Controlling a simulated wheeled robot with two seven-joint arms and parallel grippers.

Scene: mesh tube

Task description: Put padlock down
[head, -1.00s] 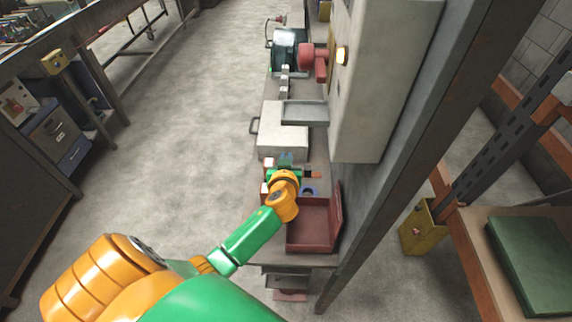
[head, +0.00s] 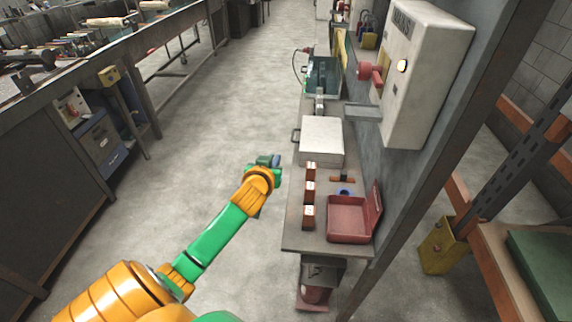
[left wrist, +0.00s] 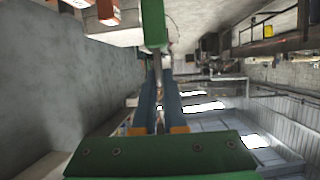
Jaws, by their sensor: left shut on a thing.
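My left gripper (head: 269,162) is in the head view, in the air just left of the bench edge, over the floor. In the left wrist view its two long blue fingers (left wrist: 160,75) run close together. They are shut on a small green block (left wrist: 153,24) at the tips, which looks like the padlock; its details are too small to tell. In the head view the held thing is not clear against the gripper. My right gripper is in neither view.
The narrow bench (head: 297,238) holds an open red box (head: 350,218), a blue ring (head: 346,193), an orange and black piece (head: 342,178), small orange-red blocks (head: 309,190) and a white case (head: 322,136). A grey wall cabinet (head: 428,70) overhangs behind.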

